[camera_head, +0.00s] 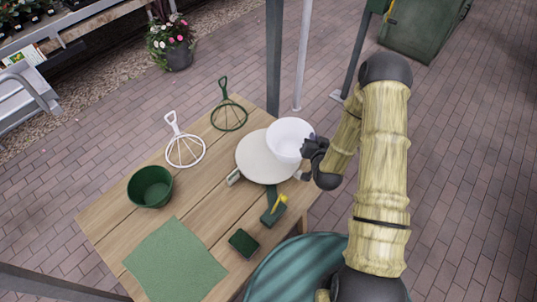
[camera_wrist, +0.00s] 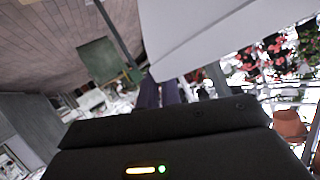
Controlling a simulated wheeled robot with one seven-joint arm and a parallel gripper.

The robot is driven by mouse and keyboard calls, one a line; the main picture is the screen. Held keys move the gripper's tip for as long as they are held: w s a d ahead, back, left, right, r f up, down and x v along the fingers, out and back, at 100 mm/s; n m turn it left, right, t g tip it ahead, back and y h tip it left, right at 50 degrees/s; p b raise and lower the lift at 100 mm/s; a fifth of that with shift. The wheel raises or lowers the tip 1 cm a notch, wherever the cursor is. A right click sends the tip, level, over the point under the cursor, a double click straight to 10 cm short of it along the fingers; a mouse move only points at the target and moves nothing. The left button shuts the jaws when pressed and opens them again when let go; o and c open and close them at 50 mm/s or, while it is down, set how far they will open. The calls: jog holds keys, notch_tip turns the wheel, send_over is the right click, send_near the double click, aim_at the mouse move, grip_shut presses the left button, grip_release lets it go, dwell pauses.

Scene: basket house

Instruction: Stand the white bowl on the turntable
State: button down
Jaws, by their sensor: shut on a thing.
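The white bowl (camera_head: 290,138) appears above the right part of the round cream turntable (camera_head: 262,160); from this angle I cannot tell whether it touches the turntable. My gripper (camera_head: 313,145) is shut on the bowl's right side. In the wrist view the bowl (camera_wrist: 200,35) fills the upper middle as a large pale surface, with my dark gripper fingers (camera_wrist: 165,92) at its lower edge. The bowl looks roughly upright in the head view. It hides the right rear part of the turntable.
A metal post (camera_head: 273,60) stands behind.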

aim_at(289, 138)
jog(key=w+a+r+n+g+y+b, duration=0.1)
jog(key=w+a+n+y+b, duration=0.1)
jog(key=w+a, duration=0.4)
jog(key=shift+a+r+y, duration=0.3)
jog(key=shift+a+r, duration=0.1)
jog(key=shift+a, duration=0.55)
jog(key=shift+w+f, duration=0.1)
jog(key=shift+f+p, duration=0.8)
jog(key=shift+f, duration=2)
jog(key=shift+f+p, duration=0.8)
jog(key=shift+f, duration=1.3)
jog(key=c, duration=1.6)
grip_release()
